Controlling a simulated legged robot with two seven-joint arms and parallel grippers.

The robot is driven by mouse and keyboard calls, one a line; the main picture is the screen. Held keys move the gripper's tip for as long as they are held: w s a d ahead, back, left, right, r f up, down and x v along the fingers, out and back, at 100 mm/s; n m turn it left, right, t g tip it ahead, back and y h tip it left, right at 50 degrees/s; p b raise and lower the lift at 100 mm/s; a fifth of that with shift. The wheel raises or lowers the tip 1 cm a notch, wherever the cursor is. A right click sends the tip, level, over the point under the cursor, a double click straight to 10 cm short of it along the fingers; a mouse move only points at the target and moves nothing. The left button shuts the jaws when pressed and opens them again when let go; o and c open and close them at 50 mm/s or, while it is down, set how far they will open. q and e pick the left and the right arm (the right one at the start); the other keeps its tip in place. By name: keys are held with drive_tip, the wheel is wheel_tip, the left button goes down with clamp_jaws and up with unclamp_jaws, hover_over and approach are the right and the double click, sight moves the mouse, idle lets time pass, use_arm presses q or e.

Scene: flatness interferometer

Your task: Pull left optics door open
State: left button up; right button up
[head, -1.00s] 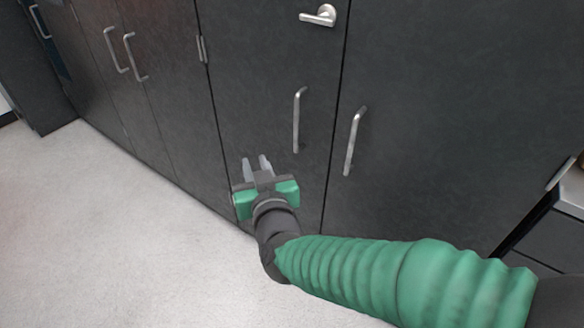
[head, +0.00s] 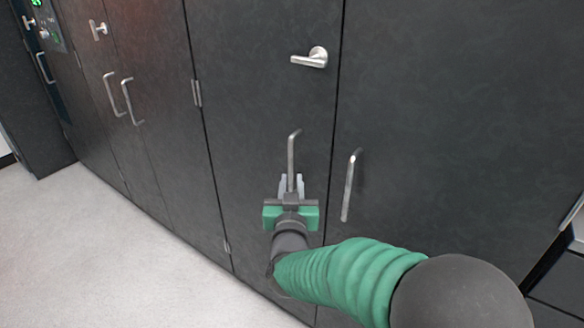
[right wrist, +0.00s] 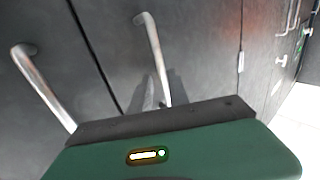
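The left optics door (head: 250,110) is a dark grey panel standing shut, flush with its neighbour. Its vertical silver bar handle (head: 292,155) is near its right edge and also shows in the right wrist view (right wrist: 152,50). My right gripper (head: 291,187) is at the lower part of this handle, fingers pointing up and toward the door. The fingers are apart, one on each side of the bar in the head view. Whether they touch it I cannot tell. The gripper body hides the handle's lower end. My left gripper is out of view.
A second bar handle (head: 350,185) is on the dark door (head: 450,120) just to the right. A silver lever (head: 311,58) sits above the left door's handle. More cabinet doors (head: 150,80) run to the left. Pale floor (head: 120,250) is clear at lower left.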

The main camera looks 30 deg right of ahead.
sight(291, 172)
drive_tip(key=b+x, duration=0.1)
drive_tip(key=x, duration=0.3)
drive_tip(key=shift+w+d, duration=0.1)
drive_tip(key=shift+w, duration=0.35)
drive_tip(key=shift+w+d, duration=0.2)
drive_tip(key=shift+w, duration=0.1)
clamp_jaws()
idle(0.7)
